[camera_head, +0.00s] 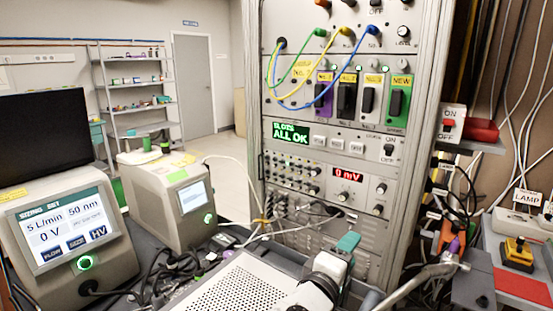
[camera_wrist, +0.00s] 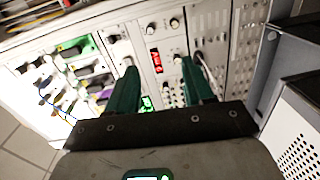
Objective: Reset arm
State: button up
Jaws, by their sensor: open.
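My gripper (camera_wrist: 163,95) shows in the wrist view with two green fingers spread apart and nothing between them. They point at the instrument rack (camera_wrist: 215,35), which appears tilted there. In the head view, part of my gripper (camera_head: 348,243) shows low in the middle, in front of the rack's lower panels. My white arm (camera_head: 318,290) reaches up to it from the bottom edge. The fingertips are not clearly separate in the head view.
The rack (camera_head: 437,60) holds colored modules, cables and a green "ALL OK" display (camera_head: 290,133). A sizing unit (camera_head: 70,235) and a second box (camera_head: 168,200) stand left. A perforated metal case (camera_head: 235,290) lies near my arm. Loose cables (camera_head: 150,270) clutter the bench. A lamp switch (camera_head: 517,252) is right.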

jog(key=s+d+f+m+g+y, duration=0.1)
jog(key=s+d+f+m+g, duration=0.1)
jog(key=s+d+f, duration=0.4)
jog(key=s+d+f+m+g+y, duration=0.2)
jog(key=s+f+g, duration=0.15)
jog(key=f, duration=0.45)
jog(key=s+d+f+m+g+y, duration=0.1)
jog(key=s+d+f+m+g, duration=0.1)
jog(key=s+d+f, duration=0.3)
jog(key=s+f+m+g+y, duration=0.2)
jog(key=s+f, duration=0.3)
jog(key=s, duration=0.7)
jog(key=s+f+m+g+y, duration=0.2)
jog(key=s+f, duration=0.4)
jog(key=s, duration=0.7)
jog(key=shift+d+m+g+y, duration=0.15)
jog(key=shift+m+g+y, duration=0.15)
jog(key=shift+g+y, duration=0.6)
jog(key=shift+f+t, duration=0.15)
jog(key=shift+t, duration=0.1)
